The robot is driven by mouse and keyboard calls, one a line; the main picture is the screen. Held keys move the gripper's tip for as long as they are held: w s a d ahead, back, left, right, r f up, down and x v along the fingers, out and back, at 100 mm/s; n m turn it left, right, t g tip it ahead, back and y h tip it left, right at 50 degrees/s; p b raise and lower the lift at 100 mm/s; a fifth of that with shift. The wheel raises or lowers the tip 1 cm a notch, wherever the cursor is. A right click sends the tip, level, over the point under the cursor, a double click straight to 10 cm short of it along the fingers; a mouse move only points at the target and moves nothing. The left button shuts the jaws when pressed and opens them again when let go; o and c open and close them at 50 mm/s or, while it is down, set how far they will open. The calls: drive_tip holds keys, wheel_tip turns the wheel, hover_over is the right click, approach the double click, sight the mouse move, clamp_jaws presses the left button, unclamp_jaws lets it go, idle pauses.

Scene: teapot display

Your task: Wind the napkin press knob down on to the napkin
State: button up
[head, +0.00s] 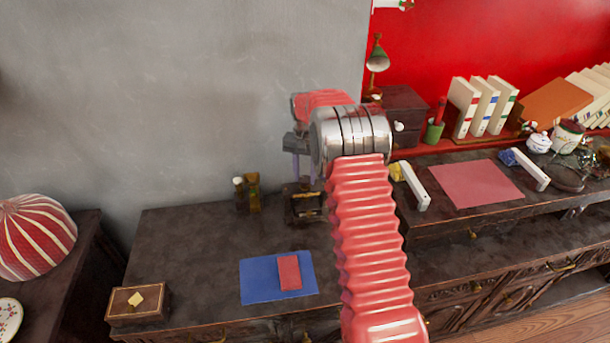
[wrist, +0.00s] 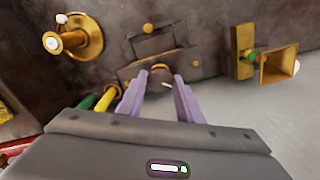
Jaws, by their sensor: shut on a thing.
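My gripper (wrist: 160,82) points down at the dark napkin press, with its two purple fingers on either side of a small round knob (wrist: 160,67). It is shut on this knob. The dark press body (wrist: 143,47) with small brass studs shows around and beyond the fingertips in the wrist view. In the head view the press (head: 304,207) stands at the back of the dark cabinet top, below my gripper (head: 303,178), partly hidden by my arm. I cannot make out the napkin in the press, nor how far the knob stands above it.
Small brass and dark items (head: 246,194) stand left of the press. A brass round fitting (wrist: 82,38) and a brass box (wrist: 277,66) flank it. A blue mat (head: 258,283) with a red piece (head: 289,272) lies in front. A wooden box (head: 137,302) sits front left.

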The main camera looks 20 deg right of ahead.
sight(305, 178)
drive_tip(key=o, duration=1)
drive_tip(key=shift+o, duration=0.2)
drive_tip(key=shift+r, duration=0.15)
wheel_tip(305, 178, up, 14)
drive_tip(key=shift+f, duration=0.25)
